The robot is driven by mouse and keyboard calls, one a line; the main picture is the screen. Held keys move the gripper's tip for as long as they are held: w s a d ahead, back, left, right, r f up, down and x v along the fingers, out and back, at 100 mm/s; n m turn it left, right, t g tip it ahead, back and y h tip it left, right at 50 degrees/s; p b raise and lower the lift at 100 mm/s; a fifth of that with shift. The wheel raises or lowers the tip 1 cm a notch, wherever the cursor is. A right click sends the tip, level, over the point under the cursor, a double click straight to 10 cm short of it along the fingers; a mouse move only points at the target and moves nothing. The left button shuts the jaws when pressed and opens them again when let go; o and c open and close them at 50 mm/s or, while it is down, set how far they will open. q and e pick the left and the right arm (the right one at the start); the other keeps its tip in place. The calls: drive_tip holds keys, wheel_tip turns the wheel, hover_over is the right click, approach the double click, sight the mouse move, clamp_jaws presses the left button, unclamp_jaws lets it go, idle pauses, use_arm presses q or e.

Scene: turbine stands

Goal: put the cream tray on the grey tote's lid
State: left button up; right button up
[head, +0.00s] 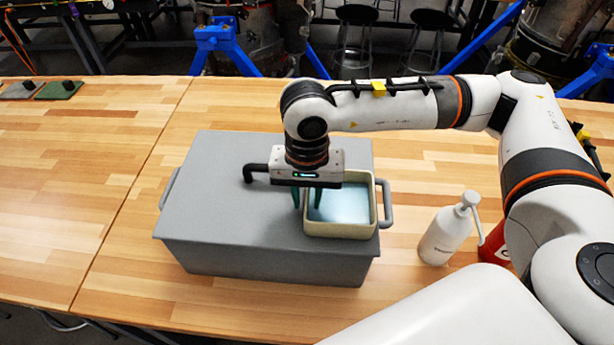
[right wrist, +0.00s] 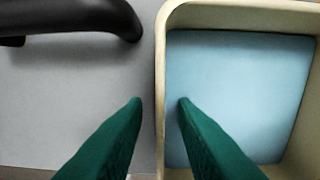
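The cream tray (head: 341,230) has a light blue floor and stands upright at the right end of the grey tote's lid (head: 215,200). It appears to rest on the lid. My right gripper (head: 307,205) points down over the tray's left wall, one finger inside and one outside. In the right wrist view, the fingertips (right wrist: 160,100) stand apart with the tray's wall (right wrist: 160,75) between them and a gap on each side. The tote (head: 270,262) stands on the bench. My left gripper is not in view.
A black handle (head: 256,173) on the lid is just left of my gripper. A white pump bottle (head: 443,236) and a red object (head: 494,243) stand right of the tote. Small green and grey pieces (head: 60,90) lie at the far left. The bench left of the tote is clear.

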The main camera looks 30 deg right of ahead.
wheel_tip(320, 180, up, 11)
drive_tip(key=b, duration=0.3)
drive_tip(key=shift+b, duration=0.4)
drive_tip(key=shift+r, duration=0.55)
